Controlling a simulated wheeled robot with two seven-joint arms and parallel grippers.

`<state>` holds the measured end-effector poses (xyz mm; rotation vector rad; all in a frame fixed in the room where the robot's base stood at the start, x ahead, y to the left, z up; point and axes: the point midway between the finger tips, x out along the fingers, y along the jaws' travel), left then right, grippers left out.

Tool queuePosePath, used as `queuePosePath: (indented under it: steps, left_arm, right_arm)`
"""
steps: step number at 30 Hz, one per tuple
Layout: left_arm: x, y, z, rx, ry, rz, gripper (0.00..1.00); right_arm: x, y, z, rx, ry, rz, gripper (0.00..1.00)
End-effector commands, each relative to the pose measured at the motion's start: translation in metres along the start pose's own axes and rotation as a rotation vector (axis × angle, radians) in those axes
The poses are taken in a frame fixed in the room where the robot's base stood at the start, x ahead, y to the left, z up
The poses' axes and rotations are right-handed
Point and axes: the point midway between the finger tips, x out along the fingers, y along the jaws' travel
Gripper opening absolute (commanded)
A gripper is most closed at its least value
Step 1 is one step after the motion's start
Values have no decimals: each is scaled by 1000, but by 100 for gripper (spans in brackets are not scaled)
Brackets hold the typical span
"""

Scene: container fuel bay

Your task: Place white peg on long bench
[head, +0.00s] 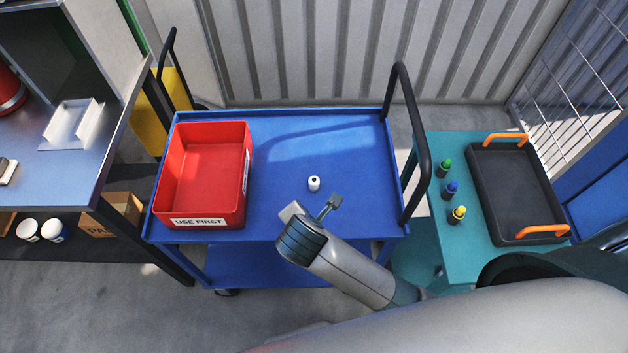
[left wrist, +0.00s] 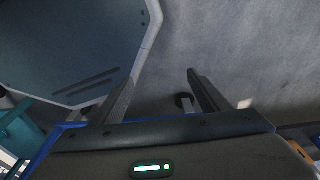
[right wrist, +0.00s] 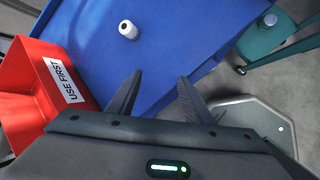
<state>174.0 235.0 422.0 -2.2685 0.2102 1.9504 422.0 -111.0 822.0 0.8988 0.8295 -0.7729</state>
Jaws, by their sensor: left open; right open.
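The white peg (head: 314,183), a small white cylinder with a dark spot on top, stands on the blue cart's top (head: 300,135), right of the red bin. It also shows in the right wrist view (right wrist: 128,30). My right gripper (head: 313,207) is open and empty just on the near side of the peg, apart from it; its fingers (right wrist: 160,75) also show in the right wrist view. A grey-topped bench (head: 85,180) stands at the left edge in the head view. My left gripper (left wrist: 160,76) is open and empty, seen only in the left wrist view over grey floor.
A red bin (head: 205,172) labelled USE FIRST fills the cart's left part. A black handle (head: 415,140) rises at its right end. The teal table (head: 465,245) holds a black tray (head: 515,190) and several small bottles. A metal holder (head: 73,125) sits on the grey bench.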

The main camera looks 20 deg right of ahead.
Motion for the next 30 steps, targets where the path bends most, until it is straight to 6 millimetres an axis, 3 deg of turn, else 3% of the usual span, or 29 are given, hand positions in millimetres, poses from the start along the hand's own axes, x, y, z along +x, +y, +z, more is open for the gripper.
queuePosePath:
  steps: [1, 6, 12, 17, 30]
  left_arm:
    - [8, 0, 18, 2, -16, 1, 69]
    - [27, 1, 69, 9, -40, 2, 69]
    - [34, 1, 106, 14, -56, 3, 69]
    - [36, 1, 115, 15, -58, 3, 69]
    - [35, 1, 115, 15, -59, 3, 69]
  right_arm:
    - [-7, 14, 4, -100, -35, 17, 46]
    - [-21, 43, 13, -405, -147, 38, 46]
    - [-31, 62, 21, -615, -237, 38, 46]
    - [-33, 65, 22, -668, -260, 33, 46]
    - [-28, 66, 24, -669, -260, 33, 46]
